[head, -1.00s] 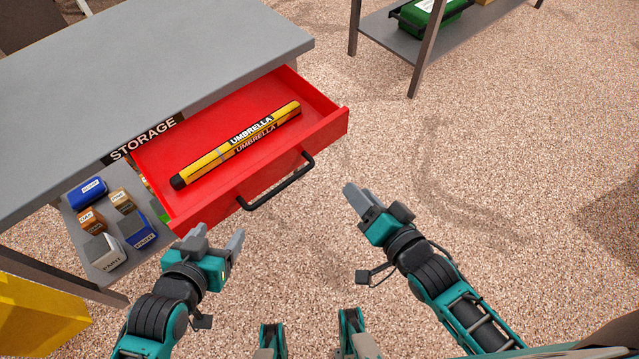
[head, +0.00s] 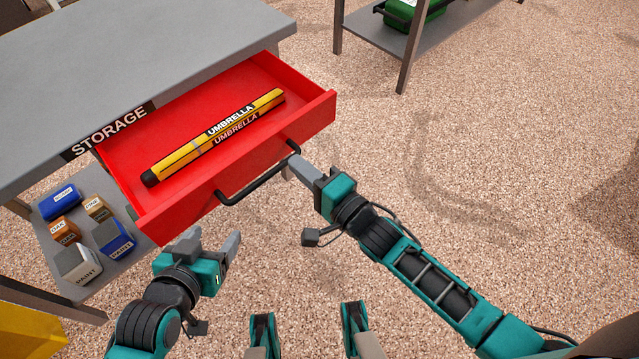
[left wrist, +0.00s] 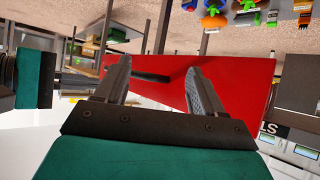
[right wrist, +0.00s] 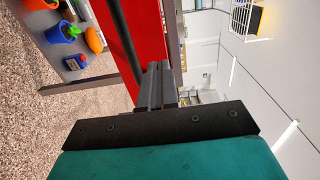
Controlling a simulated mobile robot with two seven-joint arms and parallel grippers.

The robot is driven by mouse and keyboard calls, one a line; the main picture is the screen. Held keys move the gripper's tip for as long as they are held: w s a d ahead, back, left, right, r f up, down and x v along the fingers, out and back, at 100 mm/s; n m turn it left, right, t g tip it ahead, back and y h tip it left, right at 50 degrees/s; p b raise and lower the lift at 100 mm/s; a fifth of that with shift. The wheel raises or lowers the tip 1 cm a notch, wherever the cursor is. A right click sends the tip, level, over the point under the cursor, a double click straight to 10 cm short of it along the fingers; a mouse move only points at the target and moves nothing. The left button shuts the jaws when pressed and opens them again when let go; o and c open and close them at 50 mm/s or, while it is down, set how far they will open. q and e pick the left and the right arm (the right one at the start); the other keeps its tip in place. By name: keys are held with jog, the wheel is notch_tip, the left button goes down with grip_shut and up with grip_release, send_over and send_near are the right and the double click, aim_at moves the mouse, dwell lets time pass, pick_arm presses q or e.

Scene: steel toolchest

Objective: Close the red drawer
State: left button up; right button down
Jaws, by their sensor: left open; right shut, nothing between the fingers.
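The red drawer (head: 185,195) is pulled out from under the grey tabletop, with a black bar handle (head: 252,189) on its front. A yellow umbrella (head: 215,135) lies inside it. My right gripper (head: 292,166) is shut and empty, its tips at the right end of the handle; whether they touch cannot be told. The right wrist view shows its closed fingers (right wrist: 157,85) beside the drawer front and handle. My left gripper (head: 213,242) is open and empty, below the drawer's left front corner. In the left wrist view the drawer front (left wrist: 225,90) shows beyond its parted fingers.
The grey tabletop (head: 120,65) overhangs the drawer. A lower shelf (head: 92,275) at left holds several small labelled boxes. Another shelf unit (head: 385,35) with a green case (head: 408,12) stands at the back. The speckled floor right of the drawer is clear.

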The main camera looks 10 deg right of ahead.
aim_at(270, 141)
jog(key=b+x, duration=0.1)
jog(key=x, duration=0.4)
jog(key=shift+w+a+f, duration=0.1)
jog(key=shift+w+a, duration=0.3)
jog(key=shift+w, duration=0.1)
